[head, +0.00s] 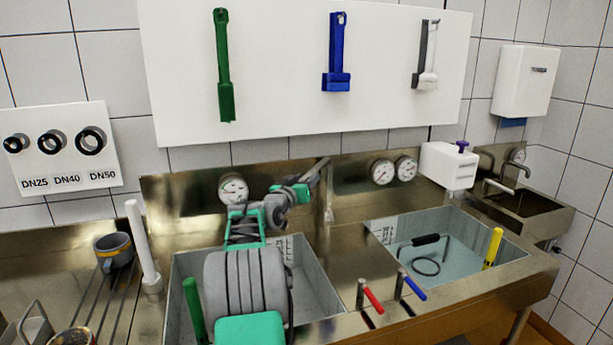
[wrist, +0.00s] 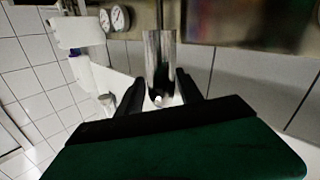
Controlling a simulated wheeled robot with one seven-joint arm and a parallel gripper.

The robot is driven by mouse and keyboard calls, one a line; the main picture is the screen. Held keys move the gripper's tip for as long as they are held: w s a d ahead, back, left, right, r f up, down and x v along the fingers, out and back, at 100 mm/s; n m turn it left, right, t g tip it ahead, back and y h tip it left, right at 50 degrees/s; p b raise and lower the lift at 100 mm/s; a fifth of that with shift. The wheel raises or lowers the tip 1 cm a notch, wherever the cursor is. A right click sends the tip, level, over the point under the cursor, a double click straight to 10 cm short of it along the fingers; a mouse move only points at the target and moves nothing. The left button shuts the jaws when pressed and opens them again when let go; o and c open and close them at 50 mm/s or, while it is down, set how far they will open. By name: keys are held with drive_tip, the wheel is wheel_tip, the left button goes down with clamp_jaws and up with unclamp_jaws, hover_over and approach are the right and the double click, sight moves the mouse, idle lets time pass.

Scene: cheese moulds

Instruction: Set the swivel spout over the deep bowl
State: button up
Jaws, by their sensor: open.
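The swivel spout (head: 328,207) rises at the back of the sink, between the two bowls. Its upper part is largely hidden by my gripper (head: 313,178) in the head view. In the wrist view the steel tube of the spout (wrist: 160,55) stands between the two dark fingers of my gripper (wrist: 160,84), which are apart; contact cannot be told. The left bowl (head: 312,279) is partly covered by my arm. The right bowl (head: 452,222) holds water, a dark looped tool and a yellow-handled one. I cannot tell surely which bowl is the deep one.
Red (head: 373,299) and blue (head: 414,287) levers stand on the front divider. Dial gauges (head: 382,172) line the backsplash. A white box with a purple knob (head: 449,166) sits behind the right bowl. A white upright tube (head: 142,240) and a grey mug (head: 113,251) are at left.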

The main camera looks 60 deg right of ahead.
drive_tip(key=shift+d, duration=0.45)
clamp_jaws()
drive_tip(key=shift+r, duration=0.1)
idle(1.0)
